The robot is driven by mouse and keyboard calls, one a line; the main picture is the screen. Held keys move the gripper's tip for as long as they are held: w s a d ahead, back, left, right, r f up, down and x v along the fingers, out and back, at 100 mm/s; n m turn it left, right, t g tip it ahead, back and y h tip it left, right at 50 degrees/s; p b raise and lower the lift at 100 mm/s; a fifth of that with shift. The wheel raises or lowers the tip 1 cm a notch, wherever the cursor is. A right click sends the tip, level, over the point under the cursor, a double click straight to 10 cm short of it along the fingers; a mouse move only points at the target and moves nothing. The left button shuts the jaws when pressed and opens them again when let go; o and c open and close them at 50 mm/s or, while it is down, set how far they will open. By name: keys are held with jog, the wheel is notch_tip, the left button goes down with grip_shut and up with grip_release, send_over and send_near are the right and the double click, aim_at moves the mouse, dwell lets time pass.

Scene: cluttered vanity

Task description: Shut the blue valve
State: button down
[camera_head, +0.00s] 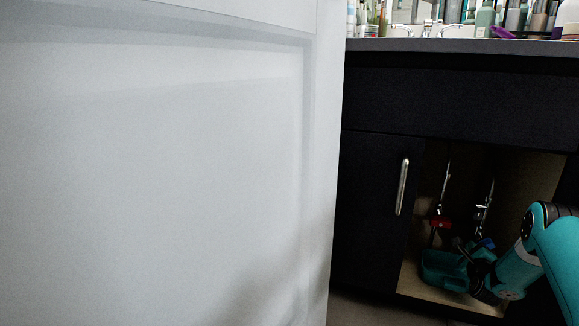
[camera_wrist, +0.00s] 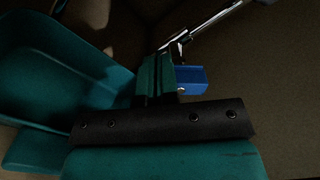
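The blue valve (camera_head: 487,243) is inside the open cabinet under the vanity top, on the right-hand metal pipe. In the wrist view its blue handle (camera_wrist: 190,80) shows just right of my fingertips, below a shiny metal pipe. My gripper (camera_head: 459,257) reaches into the cabinet, close to the valve. In the wrist view the two teal fingers of my gripper (camera_wrist: 161,75) lie close together with a thin dark line between them, and look shut. The handle sits beside the right finger and is partly hidden; I cannot tell whether they touch.
A red valve (camera_head: 440,222) is on the left pipe inside the cabinet. A closed dark door (camera_head: 372,200) with a metal handle stands left of the opening. A large white panel (camera_head: 160,160) fills the left of the head view. Bottles (camera_head: 486,18) crowd the countertop.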

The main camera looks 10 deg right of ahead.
jog(key=shift+s+d, duration=0.1)
jog(key=shift+d, duration=0.1)
dwell(0.3)
jog(key=shift+d+r+p, duration=0.1)
jog(key=shift+r+p, duration=0.2)
jog(key=shift+r, duration=0.05)
jog(key=shift+s+d+r+p, duration=0.1)
jog(key=shift+d+r+p, duration=0.05)
jog(key=shift+r+p, duration=0.15)
jog(key=shift+s+d+r+p, duration=0.1)
jog(key=shift+r+p, duration=0.1)
jog(key=shift+r, duration=0.15)
jog(key=shift+s+d+r, duration=0.15)
jog(key=shift+d+r, duration=0.1)
jog(key=shift+r+p, duration=0.1)
jog(key=shift+p, duration=0.2)
jog(key=p+v, duration=0.2)
jog(key=v, duration=0.4)
jog(key=shift+a+r, duration=0.25)
dwell(0.3)
